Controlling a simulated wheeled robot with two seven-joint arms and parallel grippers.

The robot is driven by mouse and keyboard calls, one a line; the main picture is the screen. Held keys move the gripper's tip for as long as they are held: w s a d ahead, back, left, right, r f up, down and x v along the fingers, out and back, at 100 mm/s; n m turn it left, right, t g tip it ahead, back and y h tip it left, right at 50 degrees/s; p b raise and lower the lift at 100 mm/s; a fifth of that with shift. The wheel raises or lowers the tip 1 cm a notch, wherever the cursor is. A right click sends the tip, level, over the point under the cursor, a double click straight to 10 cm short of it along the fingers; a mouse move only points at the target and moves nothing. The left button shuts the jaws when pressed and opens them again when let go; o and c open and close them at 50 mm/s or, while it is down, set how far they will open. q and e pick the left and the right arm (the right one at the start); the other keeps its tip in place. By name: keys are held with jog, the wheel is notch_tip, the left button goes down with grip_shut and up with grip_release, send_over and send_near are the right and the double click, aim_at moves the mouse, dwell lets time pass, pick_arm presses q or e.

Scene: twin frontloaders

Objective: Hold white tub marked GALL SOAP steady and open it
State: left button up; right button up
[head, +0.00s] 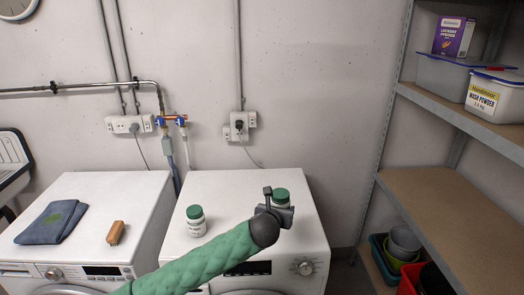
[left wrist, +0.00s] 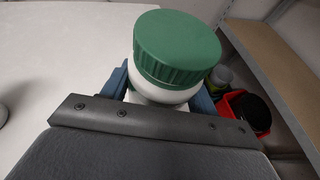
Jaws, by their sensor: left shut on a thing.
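A white tub with a ribbed green lid (head: 281,196) stands on the right-hand machine. It also shows close up in the left wrist view, where its green lid (left wrist: 178,48) sits on the white body. My left gripper (head: 279,203) is shut around this tub's body, below the lid, with a blue finger (left wrist: 204,102) on either side. The label is hidden, so I cannot read whether it says GALL SOAP. A second white tub with a green lid (head: 196,221) stands to the left on the same machine; its label is too small to read. My right gripper is not in view.
The right-hand machine top (head: 238,184) is clear behind the tubs. A folded blue cloth (head: 52,222) and a brush (head: 116,233) lie on the left-hand machine (head: 112,190). A shelf rack (head: 440,190) with boxes and buckets stands at right.

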aim_at(277, 198)
pick_arm(q)
jog(key=shift+n+t+y, duration=0.3)
jog(key=shift+n+y, duration=0.1)
jog(key=r, duration=0.3)
jog(key=a+r, duration=0.1)
jog(key=r, duration=0.1)
jog(key=shift+s+r, duration=0.25)
jog(key=shift+s, duration=0.15)
jog(key=s+a+r+n+y, duration=0.2)
jog(key=s+a+r, duration=0.1)
jog(key=a, duration=1)
jog(key=s+a+f+n+y, duration=0.1)
jog(key=s+a+f+y, duration=0.1)
jog(key=s+a+f, duration=1)
jog(key=a+f, duration=0.4)
jog(key=shift+s+a+f+n+t, duration=0.15)
jog(key=shift+s+a+n+t, duration=0.05)
jog(key=shift+s+n+t, duration=0.15)
